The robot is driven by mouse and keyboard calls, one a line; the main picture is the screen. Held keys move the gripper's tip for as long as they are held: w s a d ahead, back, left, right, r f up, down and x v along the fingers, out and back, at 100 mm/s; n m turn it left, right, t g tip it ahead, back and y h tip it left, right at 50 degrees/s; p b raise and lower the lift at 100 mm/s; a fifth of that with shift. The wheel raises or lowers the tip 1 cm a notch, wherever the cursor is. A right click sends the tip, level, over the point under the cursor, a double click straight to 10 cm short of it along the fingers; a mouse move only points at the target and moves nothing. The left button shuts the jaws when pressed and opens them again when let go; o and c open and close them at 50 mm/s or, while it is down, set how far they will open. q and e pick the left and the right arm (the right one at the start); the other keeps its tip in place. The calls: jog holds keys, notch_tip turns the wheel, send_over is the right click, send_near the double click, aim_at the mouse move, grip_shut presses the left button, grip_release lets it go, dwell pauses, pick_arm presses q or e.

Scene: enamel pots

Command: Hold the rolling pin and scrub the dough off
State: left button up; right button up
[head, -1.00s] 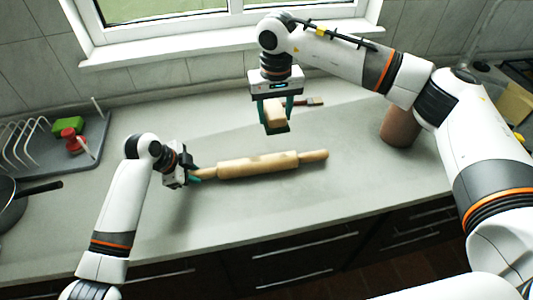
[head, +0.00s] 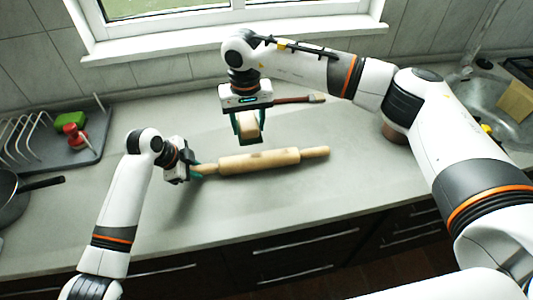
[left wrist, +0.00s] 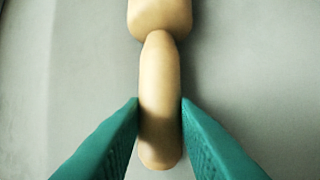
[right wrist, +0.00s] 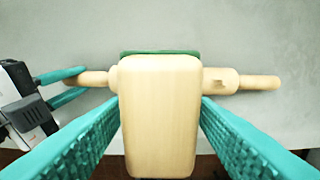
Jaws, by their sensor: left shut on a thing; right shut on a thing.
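The wooden rolling pin (head: 280,158) lies across the counter. My left gripper (head: 196,170) is shut on its left handle; the left wrist view shows that handle (left wrist: 160,105) between the green fingers. My right gripper (head: 249,127) is shut on a pale wooden block with a green underside, seemingly a scrubber (right wrist: 160,110). It is held above and slightly behind the pin's barrel. In the right wrist view the block hides part of the barrel. A small raised patch, perhaps dough (right wrist: 217,84), shows on the barrel right of the block.
A brush with a dark red handle (head: 295,99) lies behind my right gripper. A grey dish rack tray (head: 85,155) with green and red items and a dark pan (head: 12,205) are at left. A brown pot (head: 393,132) stands partly hidden behind my right arm. The front counter is clear.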

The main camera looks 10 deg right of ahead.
send_over(250, 157)
jog(key=shift+d+f, duration=0.1)
jog(key=shift+f, duration=3.2)
jog(key=shift+f, duration=1.45)
jog(key=shift+s+d+r, duration=0.1)
jog(key=shift+d, duration=4.9)
jog(key=shift+s+a+f, duration=0.1)
jog(key=shift+a+f, duration=0.05)
jog(key=shift+a, duration=1.25)
jog(key=shift+a+f, duration=0.1)
jog(key=shift+a, duration=1.25)
jog(key=shift+a+r, duration=0.1)
jog(key=shift+a, duration=2.25)
